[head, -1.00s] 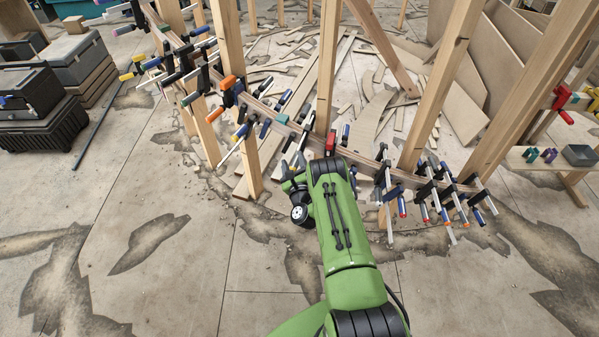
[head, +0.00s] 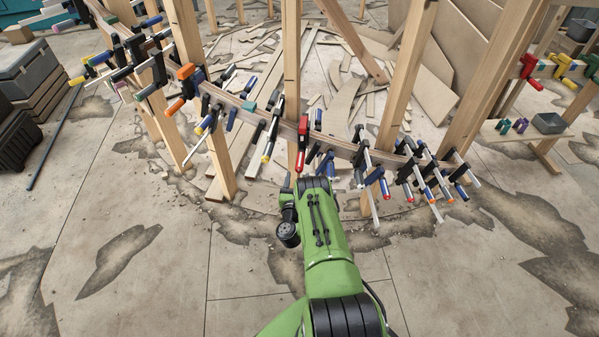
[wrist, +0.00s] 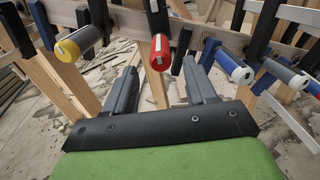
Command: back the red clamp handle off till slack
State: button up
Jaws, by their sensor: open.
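The red clamp handle (head: 300,160) hangs from a clamp on the curved stringer (head: 270,116), just beyond the end of my arm in the head view. My gripper (wrist: 170,78) is open. Its two grey fingers stand to the left and right of the red handle's line, and nothing is between them that I can see touching. In the head view the fingers are largely hidden behind my green arm.
In the wrist view a yellow-ended handle (wrist: 72,47) is left of the red one, and a blue-white handle (wrist: 236,70) is right. Wooden posts (head: 292,80) rise along the stringer. Several more clamps crowd both sides. Open floor (head: 150,260) lies in front.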

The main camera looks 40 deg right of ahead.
aim_at(300, 163)
jog(key=b+x, duration=0.6)
jog(key=shift+w+f, duration=0.1)
jog(key=shift+f, duration=0.05)
jog(key=shift+r+x, duration=0.2)
jog(key=shift+x, duration=0.65)
jog(key=shift+c, duration=0.5)
jog(key=c, duration=0.9)
